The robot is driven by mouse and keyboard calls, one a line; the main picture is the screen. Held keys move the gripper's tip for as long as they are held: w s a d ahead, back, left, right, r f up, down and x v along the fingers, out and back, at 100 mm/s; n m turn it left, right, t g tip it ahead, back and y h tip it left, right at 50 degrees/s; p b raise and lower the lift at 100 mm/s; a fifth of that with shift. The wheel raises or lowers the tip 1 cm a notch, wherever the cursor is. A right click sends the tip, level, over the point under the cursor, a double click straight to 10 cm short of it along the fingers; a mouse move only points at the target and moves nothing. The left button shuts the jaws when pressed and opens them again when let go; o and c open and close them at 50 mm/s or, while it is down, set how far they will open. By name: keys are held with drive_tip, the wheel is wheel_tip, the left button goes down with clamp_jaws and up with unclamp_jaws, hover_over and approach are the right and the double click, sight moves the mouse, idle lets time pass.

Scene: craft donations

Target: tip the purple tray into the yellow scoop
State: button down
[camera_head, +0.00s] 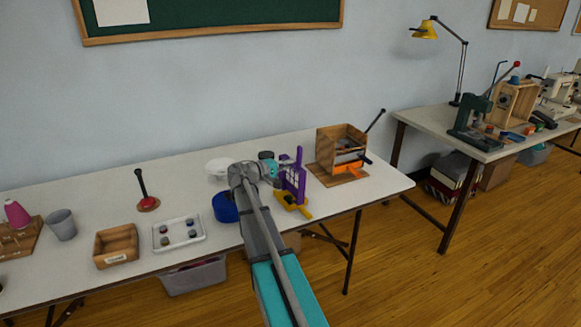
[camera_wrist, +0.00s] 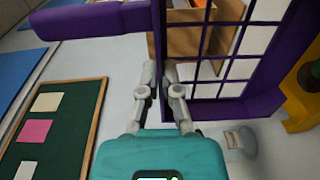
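The purple tray (camera_head: 300,178) stands on edge, steeply tilted, above the right part of the near table. Its grid of cells fills the upper right of the wrist view, with its purple rim (camera_wrist: 262,103) around it. I see no loose pieces in the visible cells. My gripper (camera_wrist: 159,70) closes on the purple wall at the tray's side; the exact contact is partly hidden. The yellow scoop (camera_head: 291,203) lies on the table just below the tray, partly covered by it. A yellow part of it shows at the right in the wrist view (camera_wrist: 298,103), with something dark beside it.
A blue bowl (camera_head: 224,208) and a white bowl (camera_head: 219,166) stand left of my arm. A wooden box with a lever (camera_head: 328,147) stands close right of the tray. A white tray with several small pieces (camera_head: 160,241) and a wooden bin (camera_head: 116,246) are further left.

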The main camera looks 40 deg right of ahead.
drive_tip(key=shift+a+f+h+b, duration=0.2)
drive_tip(key=shift+a+h+b, duration=0.25)
drive_tip(key=shift+b, duration=0.25)
drive_tip(key=shift+w+a+h+b, duration=0.1)
drive_tip(key=shift+a+h+b, duration=0.15)
drive_tip(key=shift+a+b, duration=0.15)
drive_tip(key=shift+w+a+f+h+b, duration=0.1)
drive_tip(key=shift+a+h+b, duration=0.55)
drive_tip(key=shift+b, duration=0.45)
idle(0.7)
wheel_tip(320, 180, up, 7)
drive_tip(key=p, duration=0.7)
idle(0.3)
